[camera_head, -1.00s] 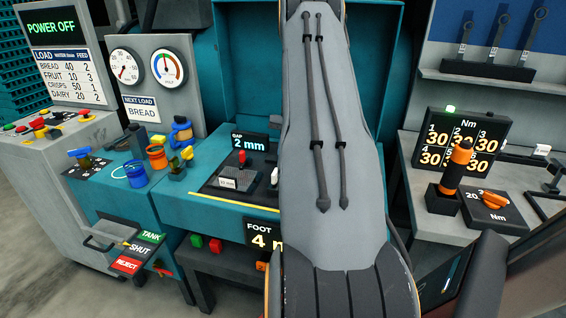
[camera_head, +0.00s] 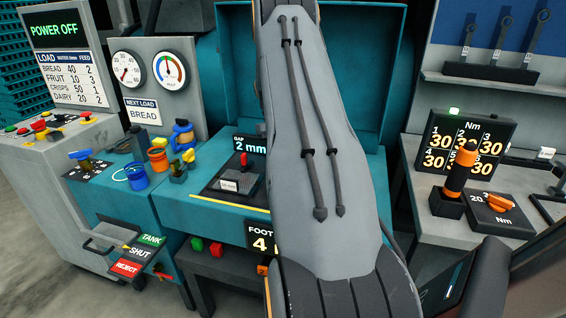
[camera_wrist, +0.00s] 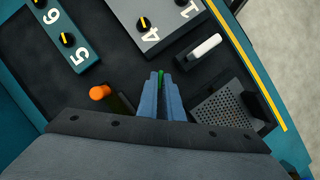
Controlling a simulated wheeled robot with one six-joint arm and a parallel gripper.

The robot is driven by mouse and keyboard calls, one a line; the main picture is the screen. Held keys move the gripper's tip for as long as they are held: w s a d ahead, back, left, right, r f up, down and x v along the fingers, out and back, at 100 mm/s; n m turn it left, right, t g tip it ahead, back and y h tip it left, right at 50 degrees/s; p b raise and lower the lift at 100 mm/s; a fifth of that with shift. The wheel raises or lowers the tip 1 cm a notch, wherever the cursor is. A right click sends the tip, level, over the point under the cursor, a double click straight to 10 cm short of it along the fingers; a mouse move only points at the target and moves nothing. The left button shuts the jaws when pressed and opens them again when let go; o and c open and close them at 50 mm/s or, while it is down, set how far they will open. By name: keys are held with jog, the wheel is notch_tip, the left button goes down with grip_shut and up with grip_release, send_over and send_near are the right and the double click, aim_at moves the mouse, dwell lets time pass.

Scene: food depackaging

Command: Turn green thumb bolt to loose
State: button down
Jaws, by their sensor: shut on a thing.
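In the wrist view, my gripper (camera_wrist: 161,84) has its two blue fingers close together around a narrow green piece (camera_wrist: 161,75), which looks like the green thumb bolt. Only a thin green strip shows at the fingertips, so its turn and how loose it sits cannot be told. In the head view, my arm hides the gripper and the bolt.
In the wrist view, an orange-topped knob (camera_wrist: 100,92) stands left of the fingers. A white handle (camera_wrist: 206,47) and a perforated grey plate (camera_wrist: 228,121) lie right. Numbered dial panels (camera_wrist: 77,49) are beyond. The head-view screen (camera_head: 53,31) reads POWER OFF.

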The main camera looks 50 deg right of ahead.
jog(key=n, duration=0.2)
jog(key=n+h+p, duration=0.1)
jog(key=n, duration=0.1)
jog(key=shift+a+n+h, duration=0.2)
jog(key=shift+n+h, duration=0.1)
jog(key=shift+n, duration=0.1)
jog(key=shift+s+a+n+h+p, duration=0.15)
jog(key=shift+n+h+p, duration=0.55)
jog(key=shift+n, duration=1.2)
jog(key=c, duration=1.9)
grip_release()
jog(key=shift+b+v, duration=1.35)
jog(key=shift+v, duration=2.55)
